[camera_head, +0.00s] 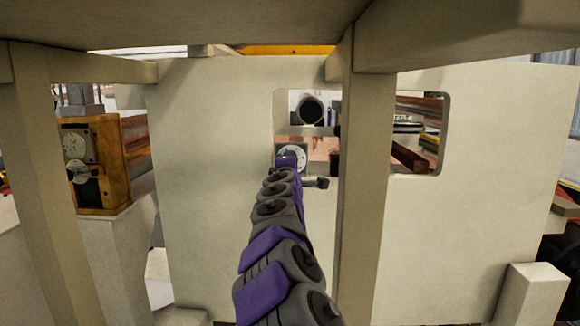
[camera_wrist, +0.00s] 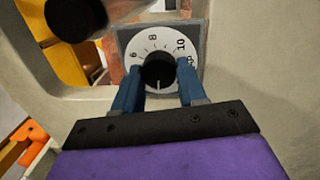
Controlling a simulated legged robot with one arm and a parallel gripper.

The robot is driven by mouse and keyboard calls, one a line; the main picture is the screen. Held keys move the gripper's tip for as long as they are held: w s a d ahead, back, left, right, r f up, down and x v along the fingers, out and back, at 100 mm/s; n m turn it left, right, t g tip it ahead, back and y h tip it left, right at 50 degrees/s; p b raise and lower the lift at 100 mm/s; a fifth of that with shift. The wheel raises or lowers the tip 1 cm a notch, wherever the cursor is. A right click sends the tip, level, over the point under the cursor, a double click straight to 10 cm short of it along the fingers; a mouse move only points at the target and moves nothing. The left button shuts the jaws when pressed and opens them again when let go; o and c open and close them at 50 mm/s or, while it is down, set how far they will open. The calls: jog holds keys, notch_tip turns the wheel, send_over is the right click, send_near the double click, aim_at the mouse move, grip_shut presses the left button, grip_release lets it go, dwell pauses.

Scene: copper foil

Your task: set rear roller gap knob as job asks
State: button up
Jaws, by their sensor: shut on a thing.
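A black round knob (camera_wrist: 158,68) sits at the centre of a white dial (camera_wrist: 178,52) with numbers, among them 6, 8 and 10, on a grey square plate. A pale line on the knob points down in the wrist view. My gripper (camera_wrist: 158,82) has one blue finger on each side of the knob and is shut on it. In the head view the white dial (camera_head: 296,153) shows through the panel window, partly hidden by my gripper (camera_head: 289,164). No label naming the knob is readable.
A pale panel (camera_head: 210,180) with a rounded window surrounds my arm's reach. A pale post (camera_head: 362,200) stands just right of my arm. A yellow machine block (camera_head: 115,165) with another dial stands at left. A dark cylinder (camera_wrist: 75,18) is near the knob.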

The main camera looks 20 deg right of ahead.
jog(key=shift+d+f+n+t+y, duration=0.15)
jog(key=shift+n+y, duration=0.15)
jog(key=shift+n, duration=2.4)
jog(key=shift+f+n+t+y, duration=0.15)
jog(key=shift+n+y, duration=0.15)
jog(key=shift+n, duration=2.4)
jog(key=o, duration=0.9)
jog(key=shift+w, duration=0.15)
jog(key=shift+o, duration=0.8)
jog(key=shift+r, duration=0.1)
